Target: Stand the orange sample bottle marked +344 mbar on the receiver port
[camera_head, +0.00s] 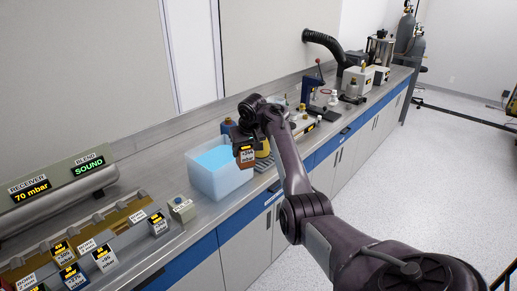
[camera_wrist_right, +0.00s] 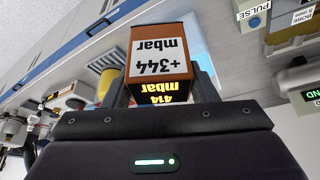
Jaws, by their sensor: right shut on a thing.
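The orange-brown sample bottle (camera_head: 247,160) is in my right gripper (camera_head: 243,148), held above the bench beside the blue-filled tub. In the right wrist view the bottle (camera_wrist_right: 160,45) shows a white label reading +344 mbar and a lit display reading 414 mbar, both upside down in the picture. The right gripper (camera_wrist_right: 162,92) is shut on it, one finger at each side. The receiver (camera_head: 65,207) is a grey cylinder at the left, with displays reading 70 mbar and SOUND. I cannot make out its port. My left gripper is not in view.
A white tub (camera_head: 222,187) of blue liquid stands on the bench just left of the held bottle. A rack (camera_head: 125,217) with several labelled bottles lies at the lower left. A white PULSE box (camera_head: 182,208) stands beside it. Other apparatus (camera_head: 312,92) fills the far bench.

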